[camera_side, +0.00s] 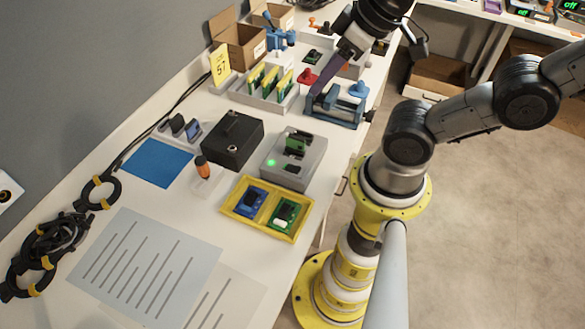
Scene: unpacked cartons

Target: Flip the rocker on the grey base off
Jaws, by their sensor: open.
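A small light grey base (163,134) with dark rocker-like parts (178,126) on top sits near the wall, behind the blue mat. It is too small to tell which way a rocker is tipped. A larger grey box (290,172) with a lit green lamp and a green board on top stands nearer the table's front edge. My gripper (318,90) is at the top of the view, tilted down, with a long purple-grey finger over the blue vise-like fixture. It is open, and I see nothing held. It is well apart from both grey things; its other finger is not clear.
A black box (232,140) stands between the two grey things. An orange-handled tool (202,167) stands upright near it. A yellow tray (242,211) holds two boards. A rack of boards (262,92) and the blue fixture (338,108) stand behind. The blue mat (157,163) is bare.

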